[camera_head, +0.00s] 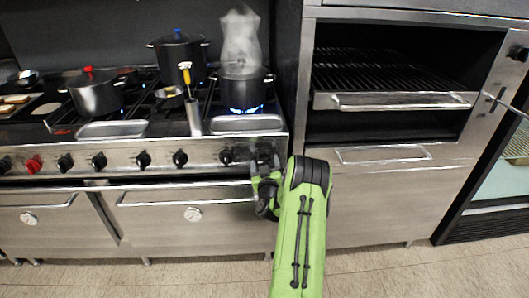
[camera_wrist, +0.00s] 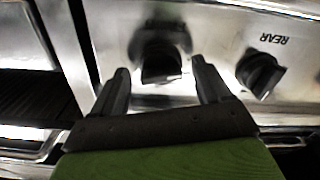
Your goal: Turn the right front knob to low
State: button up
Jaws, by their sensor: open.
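My gripper (camera_head: 262,164) is at the right end of the range's knob row, in front of the panel. In the wrist view my gripper (camera_wrist: 160,70) is open, with a black knob (camera_wrist: 160,58) just ahead of and between its two fingertips; no contact is visible. That knob is mostly hidden by my gripper in the head view. A neighbouring knob (camera_wrist: 262,73) lies to the right under an upside-down "REAR" label; it appears to be the black knob (camera_head: 226,156) just left of my gripper in the head view. A blue flame (camera_head: 245,109) burns under the front right pot.
A steaming black pot (camera_head: 240,92) stands on the front right burner. Other pots, including one with a red knob lid (camera_head: 95,95), stand further left. A red knob (camera_head: 33,164) is at the row's left. The oven handle (camera_head: 185,194) runs below the knobs. A tall oven cabinet stands right.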

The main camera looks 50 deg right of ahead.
jog(key=shift+w+d, duration=0.2)
jog(key=shift+w, duration=0.05)
jog(key=shift+a, duration=0.1)
jog(key=c, duration=1)
jog(key=shift+c, duration=0.2)
